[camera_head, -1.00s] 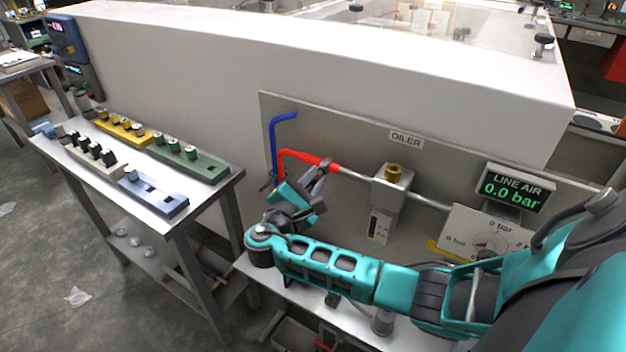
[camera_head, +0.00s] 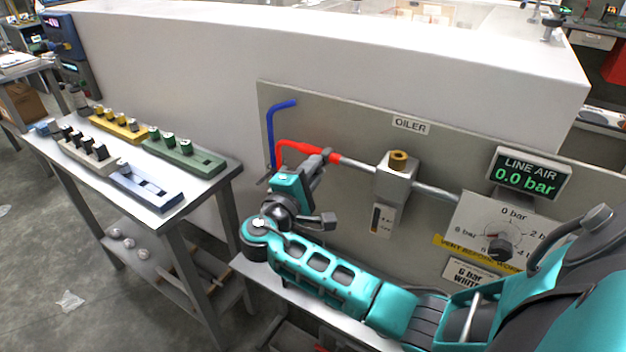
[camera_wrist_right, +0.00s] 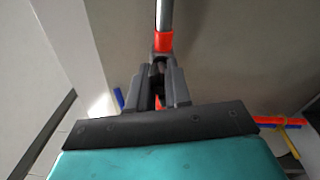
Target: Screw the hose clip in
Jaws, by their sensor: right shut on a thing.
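The red hose (camera_head: 293,148) runs along the grey panel to a steel pipe (camera_head: 437,192). Its red end also shows in the right wrist view (camera_wrist_right: 163,42). My right gripper (camera_head: 320,160) is at the hose near this end. In the right wrist view its fingers (camera_wrist_right: 158,82) are shut on a small dark part against the hose. I take this part for the hose clip (camera_wrist_right: 157,69), but the fingers hide most of it. My left gripper is not in view.
A brass-topped oiler (camera_head: 396,182) is right of the hose end. The line-air display (camera_head: 528,175) reads 0.0 bar, above a dial (camera_head: 500,247). A blue bent pipe (camera_head: 270,130) stands left. A side table (camera_head: 215,185) holds coloured racks of small parts.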

